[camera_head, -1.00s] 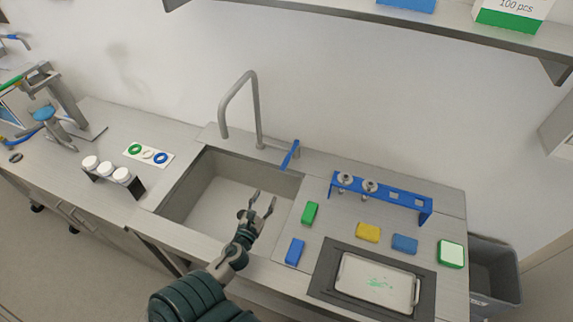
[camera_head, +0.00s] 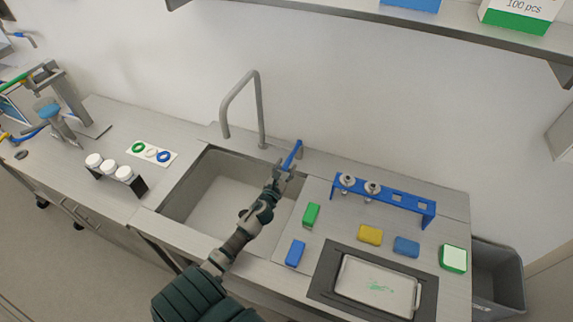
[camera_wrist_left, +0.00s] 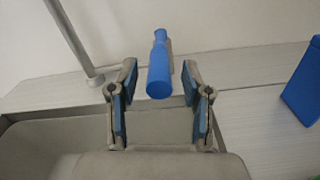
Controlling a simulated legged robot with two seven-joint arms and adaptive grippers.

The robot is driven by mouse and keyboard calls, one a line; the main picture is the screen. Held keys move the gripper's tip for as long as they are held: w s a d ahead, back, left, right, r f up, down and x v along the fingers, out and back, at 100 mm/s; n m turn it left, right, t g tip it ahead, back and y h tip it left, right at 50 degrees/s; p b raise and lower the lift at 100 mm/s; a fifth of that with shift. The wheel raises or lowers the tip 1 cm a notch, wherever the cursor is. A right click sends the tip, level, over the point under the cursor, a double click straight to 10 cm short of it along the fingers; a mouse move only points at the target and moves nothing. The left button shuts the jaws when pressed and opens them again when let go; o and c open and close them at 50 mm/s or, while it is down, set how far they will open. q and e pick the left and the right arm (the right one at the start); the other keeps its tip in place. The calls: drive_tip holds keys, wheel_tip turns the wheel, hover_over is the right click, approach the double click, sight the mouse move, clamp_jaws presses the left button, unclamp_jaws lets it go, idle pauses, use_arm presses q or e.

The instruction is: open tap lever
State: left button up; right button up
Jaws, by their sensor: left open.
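The blue tap lever (camera_head: 293,154) sticks out toward me at the right of the grey tap (camera_head: 261,110), behind the sink. My left gripper (camera_head: 283,171) is open just in front of the lever's near end. In the left wrist view, the blue lever (camera_wrist_left: 159,66) lies between the two open fingers (camera_wrist_left: 159,95), with its rounded end toward the camera. A gap shows on each side of it. The tap's pole base (camera_wrist_left: 92,76) is to the left. My right gripper is not in view.
The sink basin (camera_head: 212,184) lies beneath my left arm. To the right are a blue rack (camera_head: 408,204), a green block (camera_head: 311,215), a blue block (camera_head: 295,252) and a dark-framed tray (camera_head: 342,283). White-capped bottles (camera_head: 109,166) stand left of the sink.

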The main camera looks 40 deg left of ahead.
use_arm(q)
drive_tip(key=shift+x, duration=0.8)
drive_tip(key=shift+a, duration=0.15)
clamp_jaws()
drive_tip(key=d+n+g+y, duration=0.1)
drive_tip(key=y, duration=0.1)
drive_tip(key=w+d+n+g+y, duration=0.1)
drive_tip(key=d+n+y, duration=0.1)
drive_tip(key=shift+w+d+b, duration=0.25)
drive_tip(key=shift+d+b, duration=0.05)
unclamp_jaws()
drive_tip(key=v, duration=1.2)
